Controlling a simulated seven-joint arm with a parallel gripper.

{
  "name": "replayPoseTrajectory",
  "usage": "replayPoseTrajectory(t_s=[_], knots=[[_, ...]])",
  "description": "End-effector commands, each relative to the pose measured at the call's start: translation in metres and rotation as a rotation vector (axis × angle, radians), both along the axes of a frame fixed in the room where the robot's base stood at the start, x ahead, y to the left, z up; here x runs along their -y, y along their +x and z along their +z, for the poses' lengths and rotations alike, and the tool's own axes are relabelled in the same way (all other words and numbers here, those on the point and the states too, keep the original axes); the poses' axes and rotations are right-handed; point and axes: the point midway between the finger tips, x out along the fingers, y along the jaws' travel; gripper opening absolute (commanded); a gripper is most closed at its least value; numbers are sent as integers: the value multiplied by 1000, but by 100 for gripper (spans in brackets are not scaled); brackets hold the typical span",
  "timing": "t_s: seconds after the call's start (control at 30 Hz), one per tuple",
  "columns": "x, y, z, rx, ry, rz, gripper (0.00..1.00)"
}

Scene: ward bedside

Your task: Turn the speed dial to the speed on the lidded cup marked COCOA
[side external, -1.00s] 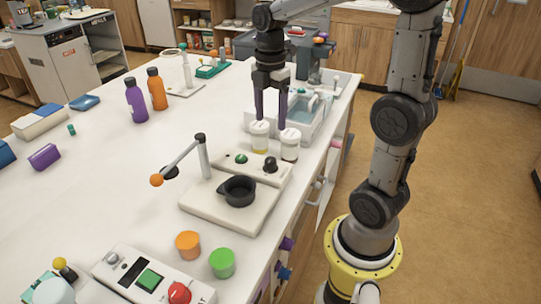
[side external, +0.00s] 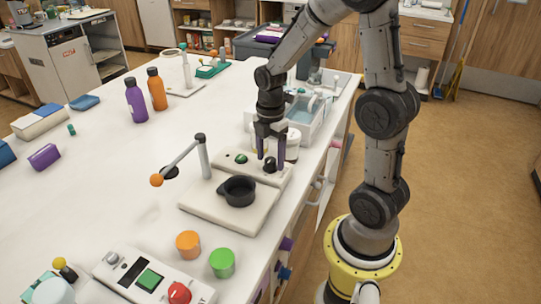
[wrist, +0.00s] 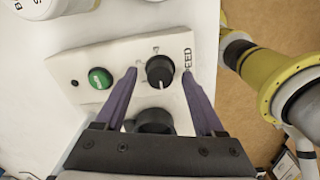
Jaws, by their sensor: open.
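The black speed dial (wrist: 159,71) sits on a pale panel beside the letters SPEED, partly cut off by a finger. It also shows in the side view (side external: 269,165). My gripper (wrist: 158,74) is open, with one purple finger on each side of the dial. A gap shows between each finger and the dial. In the side view my gripper (side external: 271,164) is low over the panel. Two white lidded cups stand behind it; one (side external: 293,146) shows at its right, the other is mostly hidden. In the wrist view a cup (wrist: 38,8) is cut off and its marking is unreadable.
A green button (wrist: 100,78) is left of the dial. A black round holder (side external: 238,190) sits on the device's base (side external: 210,212), beside a jointed post with an orange ball (side external: 157,180). Orange (side external: 188,244) and green (side external: 222,262) pots stand nearer.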

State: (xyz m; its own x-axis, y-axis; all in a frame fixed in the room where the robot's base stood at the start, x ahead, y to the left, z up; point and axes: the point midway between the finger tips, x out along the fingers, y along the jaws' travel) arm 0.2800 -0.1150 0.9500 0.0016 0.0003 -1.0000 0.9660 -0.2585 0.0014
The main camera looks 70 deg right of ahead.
Motion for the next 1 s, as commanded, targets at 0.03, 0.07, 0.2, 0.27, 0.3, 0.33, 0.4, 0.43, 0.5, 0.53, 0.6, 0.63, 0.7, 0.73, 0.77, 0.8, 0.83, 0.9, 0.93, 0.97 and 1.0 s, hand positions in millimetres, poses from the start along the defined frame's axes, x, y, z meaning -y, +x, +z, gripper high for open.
replayPoseTrajectory(t_s=[0.03,0.07,0.2,0.27,0.3,0.33,0.4,0.43,0.5,0.53,0.6,0.63,0.7,0.73,0.77,0.8,0.83,0.9,0.93,0.97,1.0], knots=[[0,0,0,0,0,0,71],[0,0,0,0,0,0,71],[0,0,0,-1,0,0,53],[0,0,0,-1,0,0,42],[0,0,0,-1,0,0,35],[0,0,0,-1,0,0,30],[0,0,0,0,0,0,17],[0,0,0,-1,0,0,12],[0,0,0,0,0,0,0],[0,0,0,0,0,0,0],[0,0,0,0,0,0,0],[0,0,0,0,0,0,0],[0,0,1,0,0,-4,0],[0,0,1,-1,0,-6,0],[0,0,1,-1,0,-10,0],[0,0,1,-1,0,-17,0],[0,0,1,-1,0,-24,0],[0,0,1,-1,0,-47,0],[0,0,1,-1,0,-59,0],[0,0,1,-1,-1,-73,0],[0,0,1,-1,-1,-94,0]])
